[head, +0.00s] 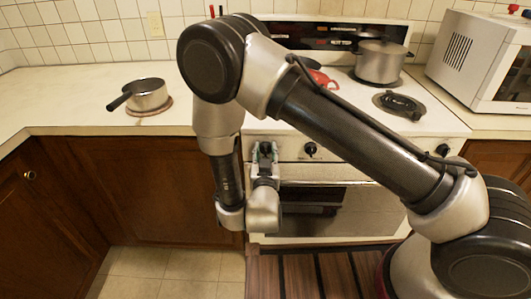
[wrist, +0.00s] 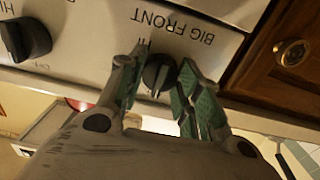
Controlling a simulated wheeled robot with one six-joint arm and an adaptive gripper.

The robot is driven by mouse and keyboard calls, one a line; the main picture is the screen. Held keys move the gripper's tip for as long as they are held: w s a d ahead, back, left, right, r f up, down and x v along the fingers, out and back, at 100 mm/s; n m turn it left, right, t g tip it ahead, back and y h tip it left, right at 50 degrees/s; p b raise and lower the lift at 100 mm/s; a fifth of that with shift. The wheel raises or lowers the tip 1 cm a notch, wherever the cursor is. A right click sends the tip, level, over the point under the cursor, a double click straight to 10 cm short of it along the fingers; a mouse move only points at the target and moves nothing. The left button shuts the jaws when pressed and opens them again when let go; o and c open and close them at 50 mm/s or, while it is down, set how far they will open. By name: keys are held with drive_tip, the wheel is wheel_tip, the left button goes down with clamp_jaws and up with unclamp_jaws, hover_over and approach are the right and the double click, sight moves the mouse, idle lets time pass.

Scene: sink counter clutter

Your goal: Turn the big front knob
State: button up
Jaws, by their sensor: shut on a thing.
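The big front knob (wrist: 157,72) is a black dial on the white stove front. In the wrist view, where the picture is upside down, the label "BIG FRONT" and a "HI" mark stand beside it. My gripper (wrist: 161,80) has its green-padded fingers on either side of the knob and is shut on it. In the head view my gripper (head: 265,153) is at the left end of the stove's control strip, and the knob is hidden behind it.
Another black knob (wrist: 25,40) sits beside it in the wrist view. A brass cabinet knob (wrist: 292,53) is on the wooden door. The stove holds a steel pot (head: 382,62) and a red item (head: 322,78). A saucepan (head: 147,95) stands on the left counter; a microwave (head: 480,60) is at right.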

drive_tip(key=shift+m, duration=0.8)
drive_tip(key=o, duration=1)
drive_tip(key=shift+o, duration=0.2)
drive_tip(key=shift+r, duration=0.1)
wheel_tip(320, 180, up, 10)
drive_tip(key=shift+f, duration=0.1)
